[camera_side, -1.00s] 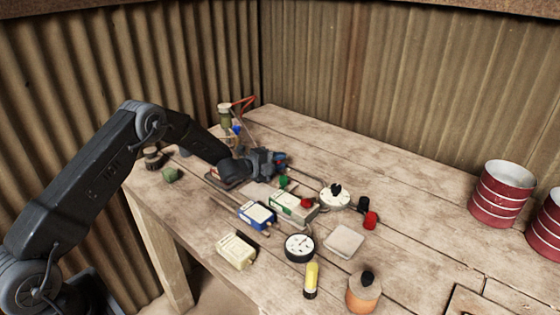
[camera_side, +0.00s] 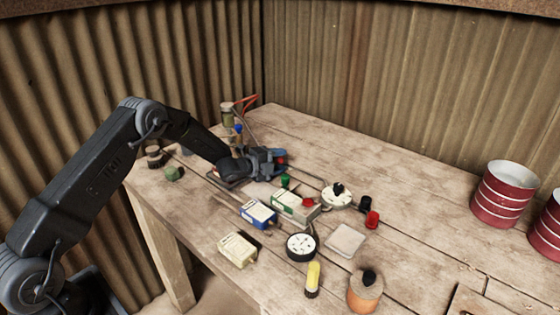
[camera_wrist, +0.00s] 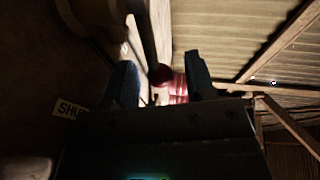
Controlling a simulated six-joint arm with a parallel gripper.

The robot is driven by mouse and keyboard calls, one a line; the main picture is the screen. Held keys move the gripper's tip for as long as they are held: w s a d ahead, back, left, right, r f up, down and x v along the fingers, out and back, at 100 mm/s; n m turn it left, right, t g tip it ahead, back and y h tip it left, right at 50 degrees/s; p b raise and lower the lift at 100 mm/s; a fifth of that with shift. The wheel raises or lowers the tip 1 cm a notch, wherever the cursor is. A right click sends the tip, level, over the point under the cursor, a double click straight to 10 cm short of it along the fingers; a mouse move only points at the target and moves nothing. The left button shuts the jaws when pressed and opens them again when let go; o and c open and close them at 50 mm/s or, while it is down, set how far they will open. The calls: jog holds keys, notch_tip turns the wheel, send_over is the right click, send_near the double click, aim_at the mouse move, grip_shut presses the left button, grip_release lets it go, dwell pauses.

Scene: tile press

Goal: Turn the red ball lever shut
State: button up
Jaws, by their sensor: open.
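The red ball (camera_wrist: 160,75) of the lever shows in the wrist view, at the end of a dark rod that comes down from the top. It lies between the two fingers of my gripper (camera_wrist: 160,64), which stand apart on either side. I cannot tell whether either finger touches it. A partly hidden label reading "SHU" (camera_wrist: 68,107) is at the left. In the side view my gripper (camera_side: 273,157) is low over the far part of the bench, with a small red spot at its tip; the lever itself is mostly hidden there.
A green-and-white box (camera_side: 294,206), a blue-and-white box (camera_side: 258,214), a white dial (camera_side: 336,197) and a black gauge (camera_side: 301,246) stand nearer the front. A green jar (camera_side: 227,115) stands behind my gripper. Red drums (camera_side: 503,193) stand right; the bench's back middle is clear.

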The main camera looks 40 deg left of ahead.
jog(key=v, duration=0.2)
jog(key=shift+s+a+r, duration=0.1)
jog(key=shift+s+a, duration=0.05)
jog(key=shift+s, duration=0.1)
notch_tip(320, 180, up, 7)
jog(key=s+d+f+y, duration=0.1)
jog(key=s+d+f+n+y, duration=0.1)
jog(key=s, duration=0.1)
jog(key=s+n+y, duration=0.1)
jog(key=s, duration=0.1)
jog(key=shift+d+f+t, duration=0.3)
jog(key=shift+d+f, duration=0.1)
jog(key=s+y, duration=0.1)
jog(key=s+f+n+y, duration=0.1)
jog(key=s, duration=0.1)
jog(key=s+a+f+y, duration=0.1)
jog(key=y, duration=0.1)
jog(key=shift+s+n+g, duration=0.25)
jog(key=shift+n+g, duration=0.05)
jog(key=shift+g, duration=0.1)
jog(key=x, duration=1.3)
jog(key=shift+w+a+f, duration=0.1)
jog(key=shift+w+f, duration=0.05)
jog(key=shift+w, duration=0.2)
jog(key=shift+c, duration=0.5)
